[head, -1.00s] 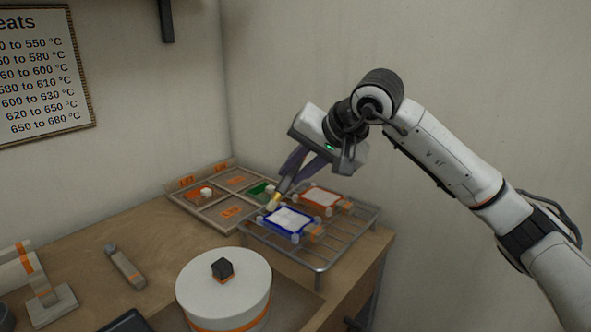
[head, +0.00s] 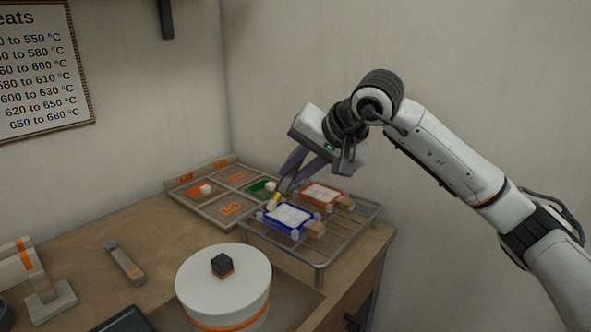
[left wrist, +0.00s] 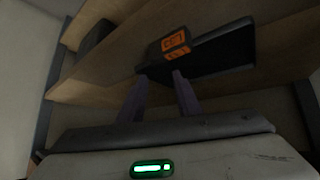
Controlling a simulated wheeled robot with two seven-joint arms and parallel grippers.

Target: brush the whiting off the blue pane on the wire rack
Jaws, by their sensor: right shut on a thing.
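The blue pane (head: 288,217) lies on the wire rack (head: 318,265), its middle covered white and its blue edge showing. My right gripper (head: 292,177) is shut on a brush (head: 274,201) with a pale tip. The brush points down at the back left corner of the blue pane; I cannot tell whether it touches. My left gripper is outside the head view. In the left wrist view my left gripper (left wrist: 160,92) has its fingers apart with nothing held between them.
An orange-edged pane (head: 321,194) lies behind the blue one on the rack. A sectioned tray (head: 212,215) with orange labels stands to the left. A round white lidded pot (head: 222,285) stands in front. A dark box with an orange label (left wrist: 175,43) is beyond my left fingers.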

